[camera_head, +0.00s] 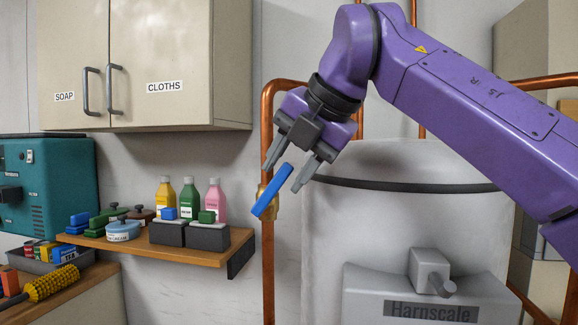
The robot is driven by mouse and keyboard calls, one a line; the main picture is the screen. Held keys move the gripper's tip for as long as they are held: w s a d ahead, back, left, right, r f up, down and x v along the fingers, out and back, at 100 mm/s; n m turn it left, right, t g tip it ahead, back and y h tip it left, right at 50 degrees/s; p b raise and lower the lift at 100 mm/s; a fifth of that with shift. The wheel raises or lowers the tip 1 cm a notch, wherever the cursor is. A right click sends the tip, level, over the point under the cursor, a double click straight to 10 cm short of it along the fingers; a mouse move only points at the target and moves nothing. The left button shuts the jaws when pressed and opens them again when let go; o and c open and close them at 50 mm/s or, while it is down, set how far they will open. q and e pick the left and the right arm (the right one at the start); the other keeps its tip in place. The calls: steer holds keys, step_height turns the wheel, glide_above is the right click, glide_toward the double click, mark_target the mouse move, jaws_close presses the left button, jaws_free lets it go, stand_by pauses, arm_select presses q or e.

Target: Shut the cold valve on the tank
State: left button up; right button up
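The valve has a blue lever (269,195) on a brass body (262,190) in the vertical copper pipe (268,260) left of the tank. The lever is tilted, its upper end to the right. My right gripper (281,178) is at the lever, coming from above right. Its two grey fingers are spread apart, with the upper end of the lever appearing between them. I cannot tell whether they touch it. The tank (345,225) is a pale cylinder with a dark band, partly hidden by my purple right arm. My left gripper is not in view.
A grey box marked Harnscale (365,295) with a knob stands before the tank. A wooden shelf (190,250) with bottles, pots and blocks is left of the pipe. A cabinet (200,60) hangs above it. Another copper pipe (545,81) runs at right.

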steer(key=p+v, duration=0.2)
steer(key=v, duration=0.8)
steer(key=shift+r, duration=0.15)
